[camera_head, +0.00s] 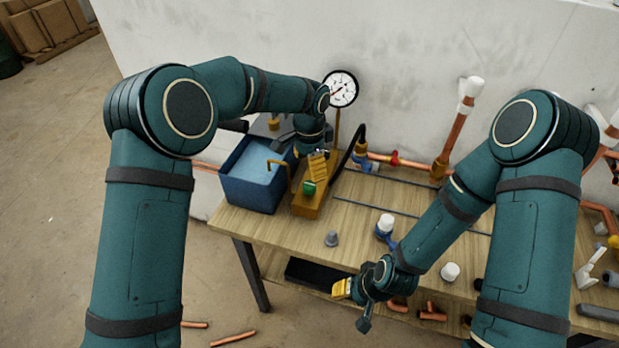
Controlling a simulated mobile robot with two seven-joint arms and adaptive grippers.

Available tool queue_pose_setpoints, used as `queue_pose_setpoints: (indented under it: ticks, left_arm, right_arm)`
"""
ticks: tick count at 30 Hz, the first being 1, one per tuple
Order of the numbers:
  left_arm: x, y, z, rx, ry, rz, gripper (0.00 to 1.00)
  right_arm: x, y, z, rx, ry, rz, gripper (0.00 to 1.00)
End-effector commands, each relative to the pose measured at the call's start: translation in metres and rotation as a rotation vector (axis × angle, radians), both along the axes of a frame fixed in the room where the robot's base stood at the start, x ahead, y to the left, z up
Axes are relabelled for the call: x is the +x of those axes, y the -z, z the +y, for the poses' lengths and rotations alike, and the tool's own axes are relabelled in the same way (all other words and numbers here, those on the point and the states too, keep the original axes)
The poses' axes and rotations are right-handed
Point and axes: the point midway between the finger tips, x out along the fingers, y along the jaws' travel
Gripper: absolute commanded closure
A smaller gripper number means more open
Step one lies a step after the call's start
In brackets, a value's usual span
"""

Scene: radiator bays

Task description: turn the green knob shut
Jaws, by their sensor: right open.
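The green knob (309,188) sits on the front end of an orange-yellow pump body (305,209) beside the blue tank, on the wooden bench. My right gripper (353,305) is open and empty at the bench's front edge, well away from the knob.
A blue tank (237,190) of water stands left of the pump. A round gauge (341,89) rises behind it. Copper pipes (459,125) line the wall. A grey fitting (332,238) and white-capped parts (450,271) stand on the bench. Loose copper pieces (233,339) lie on the floor.

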Motion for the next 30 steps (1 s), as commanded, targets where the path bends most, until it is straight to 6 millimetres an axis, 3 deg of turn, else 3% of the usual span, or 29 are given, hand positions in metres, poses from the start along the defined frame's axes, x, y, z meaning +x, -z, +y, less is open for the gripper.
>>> queue_pose_setpoints:
  ticks: [3, 9, 30]
  left_arm:
    - [0.000, -0.020, 0.000, 0.000, 0.000, -0.002, 0.30]
    - [0.000, -0.037, 0.000, 0.001, 0.000, 0.000, 0.30]
    - [-0.001, -0.039, 0.000, 0.000, 0.001, 0.001, 0.30]
  right_arm:
    - [0.000, 0.000, 0.000, 0.000, 0.000, 0.000, 0.53]
    - [0.000, 0.000, 0.000, 0.000, 0.000, 0.000, 0.53]
    - [0.000, 0.000, 0.000, 0.000, 0.000, 0.000, 0.53]
